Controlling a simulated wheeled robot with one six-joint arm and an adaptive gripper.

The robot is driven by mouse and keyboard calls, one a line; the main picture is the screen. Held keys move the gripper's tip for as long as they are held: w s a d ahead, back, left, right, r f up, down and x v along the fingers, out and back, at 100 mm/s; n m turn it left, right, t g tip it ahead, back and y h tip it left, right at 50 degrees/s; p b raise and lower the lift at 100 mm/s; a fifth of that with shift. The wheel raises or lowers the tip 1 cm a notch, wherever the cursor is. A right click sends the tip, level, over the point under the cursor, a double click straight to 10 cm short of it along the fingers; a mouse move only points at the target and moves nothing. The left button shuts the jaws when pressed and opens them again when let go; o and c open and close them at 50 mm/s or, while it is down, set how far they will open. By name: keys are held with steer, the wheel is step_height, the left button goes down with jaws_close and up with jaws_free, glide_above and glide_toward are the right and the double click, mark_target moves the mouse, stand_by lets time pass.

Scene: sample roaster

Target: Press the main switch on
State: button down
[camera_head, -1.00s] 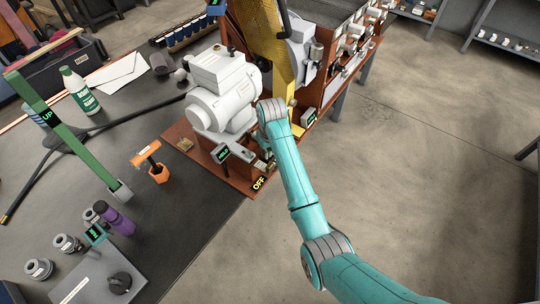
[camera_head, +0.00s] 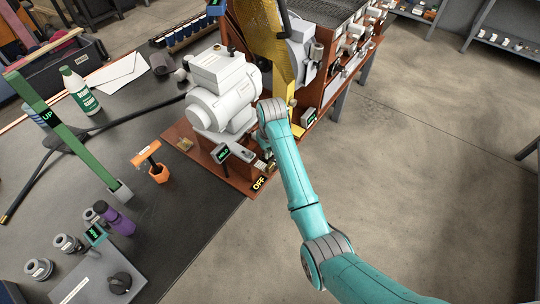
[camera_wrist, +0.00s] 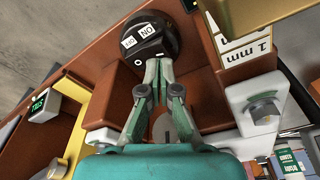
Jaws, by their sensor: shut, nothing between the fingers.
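The main switch (camera_wrist: 150,38) is a round black part with white ON and OFF labels, seen in the wrist view at the top centre. My gripper (camera_wrist: 158,66) is shut and empty, with its fingertips at the lower edge of the switch. I cannot tell whether they touch it. In the head view, my gripper (camera_head: 267,158) is mostly hidden by my teal arm, low beside the red-brown machine base. A sign reading OFF in yellow (camera_head: 259,184) stands at the front corner of that base. The switch itself is hard to make out there.
A white motor (camera_head: 222,95) stands on the base left of my arm. A small display reading HOLD (camera_head: 220,153) is close to my gripper. A yellow guard (camera_head: 265,50) rises behind. A grey knob (camera_wrist: 265,110) is at right in the wrist view. The floor at right is clear.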

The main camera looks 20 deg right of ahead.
mark_target(267, 159)
steer(key=shift+f, duration=1.15)
stand_by(0.7)
steer(key=shift+r, duration=3.5)
